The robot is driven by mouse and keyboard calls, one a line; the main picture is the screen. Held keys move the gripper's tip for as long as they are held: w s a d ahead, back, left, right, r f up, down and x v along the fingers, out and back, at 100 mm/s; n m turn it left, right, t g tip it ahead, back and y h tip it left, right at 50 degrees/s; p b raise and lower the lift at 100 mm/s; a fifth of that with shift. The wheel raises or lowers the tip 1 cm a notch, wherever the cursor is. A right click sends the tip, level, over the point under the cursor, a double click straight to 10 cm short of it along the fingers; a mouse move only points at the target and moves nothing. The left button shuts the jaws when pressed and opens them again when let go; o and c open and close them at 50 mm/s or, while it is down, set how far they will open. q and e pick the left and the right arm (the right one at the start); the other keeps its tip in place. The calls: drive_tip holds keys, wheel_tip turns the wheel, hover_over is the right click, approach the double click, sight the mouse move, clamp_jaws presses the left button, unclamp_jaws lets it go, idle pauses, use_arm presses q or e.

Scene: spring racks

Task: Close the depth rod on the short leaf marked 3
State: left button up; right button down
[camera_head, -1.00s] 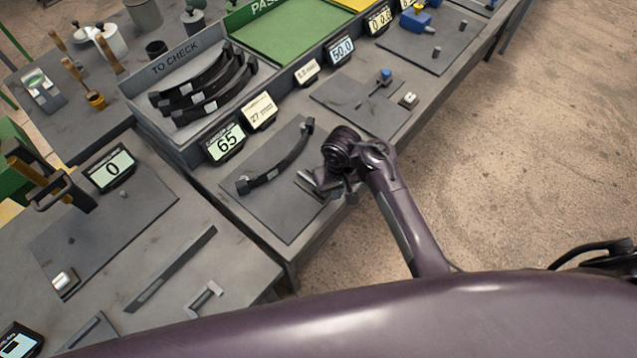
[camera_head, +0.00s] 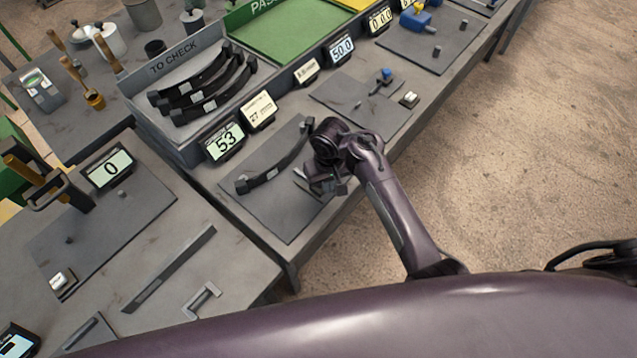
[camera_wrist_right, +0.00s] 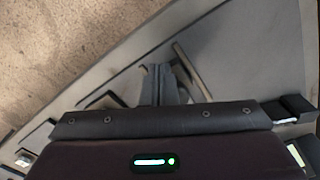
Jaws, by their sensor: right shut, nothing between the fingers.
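A dark curved leaf (camera_head: 282,162) with a small pale label lies on a grey plate on the bench; I cannot read its mark. A pale metal piece (camera_head: 301,176), perhaps the depth rod's end, shows between the leaf and my right gripper (camera_head: 327,186). The gripper is shut and empty, low over the plate's right edge; it hides part of that piece, and I cannot tell whether they touch. In the right wrist view the shut fingers (camera_wrist_right: 160,84) show beside a flat metal bar (camera_wrist_right: 188,70). My left gripper is out of view.
Another plate with a blue-knobbed tool (camera_head: 385,76) lies to the right. The floor at right is clear.

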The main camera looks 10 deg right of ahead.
drive_tip(key=shift+w+a+b, duration=0.45)
drive_tip(key=shift+w+a, duration=0.35)
drive_tip(key=shift+w, duration=0.3)
drive_tip(key=shift+a, duration=0.15)
drive_tip(key=shift+w+r, duration=0.15)
drive_tip(key=shift+r, duration=0.1)
drive_tip(key=shift+p, duration=0.45)
idle(0.9)
drive_tip(key=shift+r, duration=0.1)
wheel_tip(320, 180, up, 3)
drive_tip(key=p, duration=0.3)
drive_tip(key=shift+f, duration=0.2)
drive_tip(key=shift+r, duration=1.85)
